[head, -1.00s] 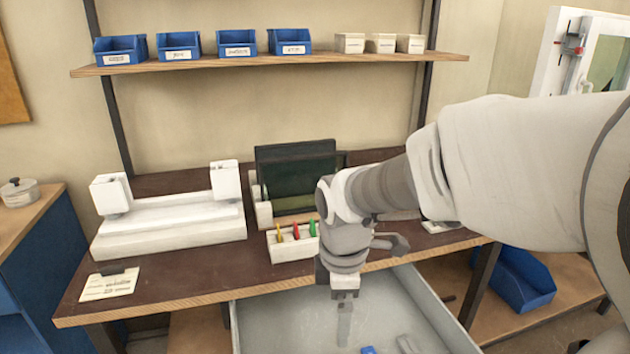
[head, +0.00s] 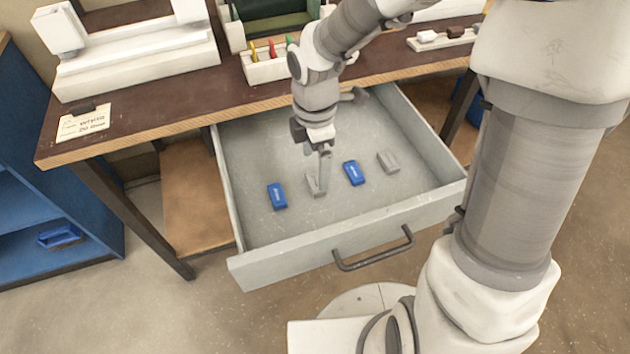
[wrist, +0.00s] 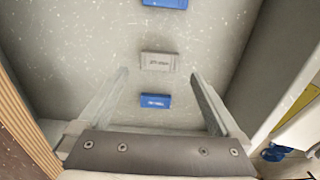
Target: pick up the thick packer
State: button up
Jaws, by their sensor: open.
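Several packers lie in a row on the floor of the open drawer: a blue one (head: 277,195) at left, a grey one (head: 316,186), another blue one (head: 353,173) and a grey one (head: 388,161) at right. Their labels are too small to read, so I cannot tell which is the thick packer. My gripper (head: 325,174) is over the drawer by the left grey packer, partly covering it. In the wrist view my gripper (wrist: 159,73) is open and empty; a grey packer (wrist: 158,61) shows between its fingertips, with a blue one (wrist: 155,100) nearer and another blue one (wrist: 166,3) at the top edge.
Grey drawer walls (head: 345,243) surround the packers, with a dark handle (head: 373,250) in front. The wooden bench edge (head: 160,124) runs behind the drawer. A white rack with coloured pieces (head: 266,68) stands on the bench. The drawer floor around the packers is clear.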

aim_at(315, 181)
jog(key=shift+f+b, duration=1.5)
jog(key=shift+f, duration=1.2)
jog(key=shift+c, duration=0.3)
jog(key=shift+r, duration=0.1)
jog(key=c, duration=1.2)
